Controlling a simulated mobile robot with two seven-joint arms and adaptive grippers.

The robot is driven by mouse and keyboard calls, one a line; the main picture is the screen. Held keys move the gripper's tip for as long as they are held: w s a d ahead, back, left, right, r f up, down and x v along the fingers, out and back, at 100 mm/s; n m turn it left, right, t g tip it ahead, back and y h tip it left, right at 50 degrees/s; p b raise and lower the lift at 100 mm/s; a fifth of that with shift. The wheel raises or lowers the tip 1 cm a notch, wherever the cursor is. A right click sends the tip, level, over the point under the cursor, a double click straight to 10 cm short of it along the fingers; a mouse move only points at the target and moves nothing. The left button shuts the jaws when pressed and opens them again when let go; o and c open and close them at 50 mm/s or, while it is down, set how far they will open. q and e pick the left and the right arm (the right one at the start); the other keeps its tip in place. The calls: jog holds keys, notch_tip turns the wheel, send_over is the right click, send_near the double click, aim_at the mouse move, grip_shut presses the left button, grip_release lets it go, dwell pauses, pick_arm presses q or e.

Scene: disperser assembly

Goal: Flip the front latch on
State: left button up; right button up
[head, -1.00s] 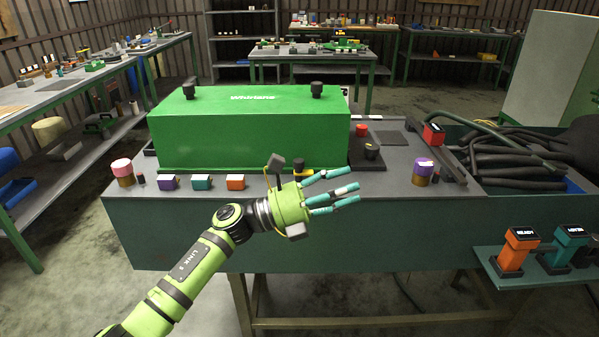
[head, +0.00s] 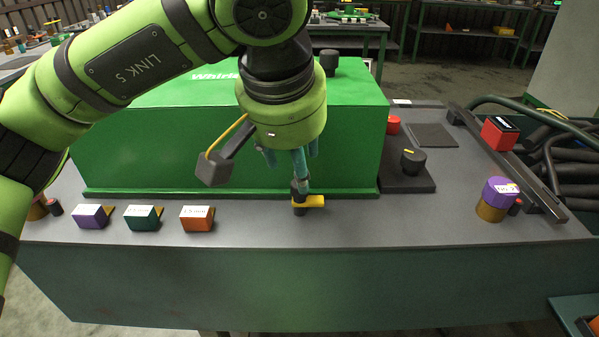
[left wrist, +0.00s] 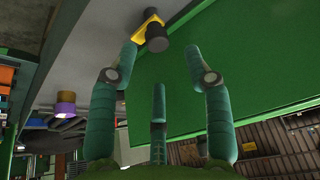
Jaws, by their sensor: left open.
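The front latch (head: 311,202) is a small black post with a yellow lever, at the foot of the green box's (head: 150,150) front face. In the head view its lever points right. In the left wrist view the latch (left wrist: 156,38) is at the top, just beyond the fingertips. My left gripper (head: 300,172) comes down from above with teal fingers spread. One finger reaches to the top of the latch and partly covers it; I cannot tell whether they touch. Nothing shows between the fingers. My right gripper is not in view.
Purple (head: 90,216), teal (head: 143,217) and orange (head: 197,218) blocks stand along the table's front edge, left of the latch. A black knob (head: 411,161) on a dark pad stands right of the box. A purple-topped cylinder (head: 497,199) is farther right. Table between is clear.

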pick_arm(q)
jog(key=x, duration=0.5)
jog(key=shift+f, duration=0.3)
